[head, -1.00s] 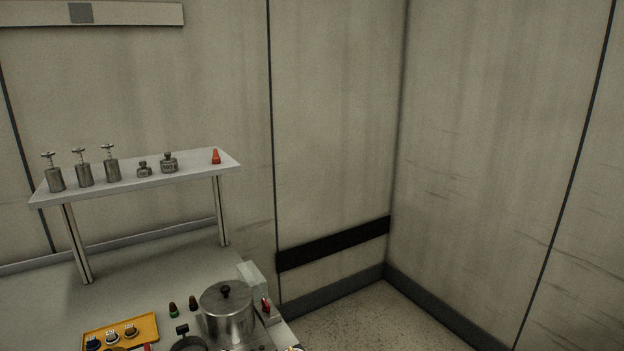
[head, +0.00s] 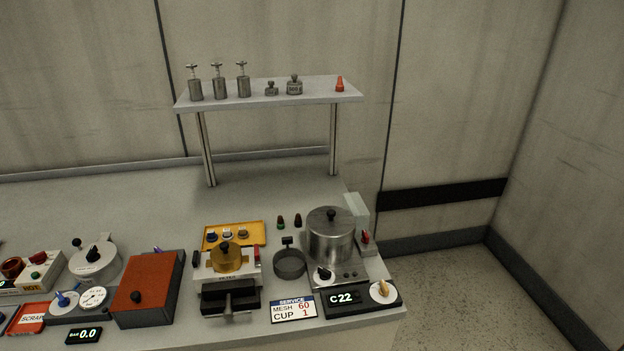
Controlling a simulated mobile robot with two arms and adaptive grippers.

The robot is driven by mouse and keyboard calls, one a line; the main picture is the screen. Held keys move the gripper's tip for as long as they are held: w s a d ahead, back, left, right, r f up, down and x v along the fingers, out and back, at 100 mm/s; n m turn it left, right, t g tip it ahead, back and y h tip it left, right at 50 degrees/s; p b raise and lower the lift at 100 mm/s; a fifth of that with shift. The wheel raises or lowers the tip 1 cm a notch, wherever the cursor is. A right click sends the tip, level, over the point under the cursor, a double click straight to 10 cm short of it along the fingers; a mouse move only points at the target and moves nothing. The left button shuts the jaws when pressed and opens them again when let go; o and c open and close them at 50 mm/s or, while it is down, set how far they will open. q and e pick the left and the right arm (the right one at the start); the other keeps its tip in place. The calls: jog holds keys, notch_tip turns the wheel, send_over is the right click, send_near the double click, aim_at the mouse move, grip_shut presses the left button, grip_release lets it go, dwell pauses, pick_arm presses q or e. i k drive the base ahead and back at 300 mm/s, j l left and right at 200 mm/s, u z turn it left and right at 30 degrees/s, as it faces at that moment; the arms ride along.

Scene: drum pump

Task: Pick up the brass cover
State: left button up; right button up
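The brass cover (head: 228,262) is a round, gold-coloured lid with a dark knob on top. It sits on a white and black device (head: 256,262) near the front of the bench, right of a red-brown box. Neither of my grippers shows in the head view, and nothing is touching the cover.
A yellow tray (head: 255,228) with small knobs lies behind the cover. A steel pot (head: 331,240) and a dark mesh cup (head: 289,264) stand to its right. The red-brown box (head: 150,290) is close on its left. A raised shelf (head: 310,92) holds metal weights and bottles.

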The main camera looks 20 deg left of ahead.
aim_at(226, 257)
jog(key=u, duration=1.2)
